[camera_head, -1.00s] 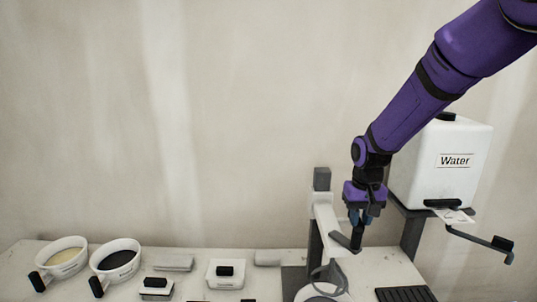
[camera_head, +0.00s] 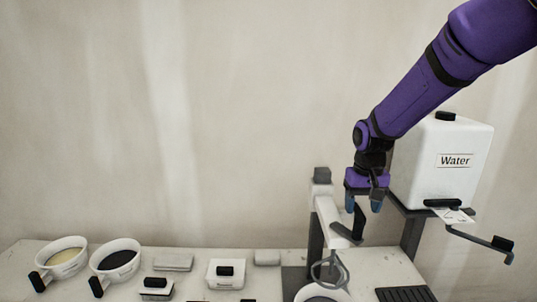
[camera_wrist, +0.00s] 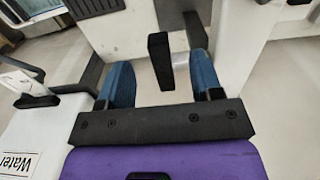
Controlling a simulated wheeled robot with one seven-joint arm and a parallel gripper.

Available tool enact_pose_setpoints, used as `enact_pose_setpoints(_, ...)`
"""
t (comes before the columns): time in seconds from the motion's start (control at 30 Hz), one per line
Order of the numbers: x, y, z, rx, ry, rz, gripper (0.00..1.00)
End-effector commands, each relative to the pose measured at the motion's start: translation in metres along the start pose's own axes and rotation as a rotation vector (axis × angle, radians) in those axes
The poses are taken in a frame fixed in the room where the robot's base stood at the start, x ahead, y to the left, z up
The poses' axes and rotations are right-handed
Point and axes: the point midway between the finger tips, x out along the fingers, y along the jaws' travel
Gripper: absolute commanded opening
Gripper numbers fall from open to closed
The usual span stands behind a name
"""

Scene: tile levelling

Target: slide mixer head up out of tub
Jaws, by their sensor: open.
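The mixer head (camera_head: 328,209) is a pale arm on a dark upright post (camera_head: 315,240). A black handle (camera_head: 358,224) stands at its front end. The wire whisk (camera_head: 330,268) hangs below, low at the tub (camera_head: 320,297), which is cut by the bottom edge of the head view. I cannot tell how deep the whisk sits. My gripper (camera_head: 364,206) points down at the handle with its blue fingers apart. In the wrist view the handle (camera_wrist: 160,62) stands between the fingertips with gaps on both sides.
A white water tank (camera_head: 440,165) on a stand is close to the right of my gripper, with a lever (camera_head: 480,240) sticking out. A dark grate (camera_head: 405,294) lies below. Bowls (camera_head: 62,257) (camera_head: 117,260) and small blocks sit left on the bench.

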Motion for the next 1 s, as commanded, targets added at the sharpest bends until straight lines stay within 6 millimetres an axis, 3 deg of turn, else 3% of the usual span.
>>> enact_pose_setpoints(0.6, -0.052, 0.0, 0.0, 0.0, 0.002, 0.0, 0.6)
enact_pose_setpoints(1.0, -0.056, 0.0, 0.0, 0.0, 0.0, 0.0, 0.6)
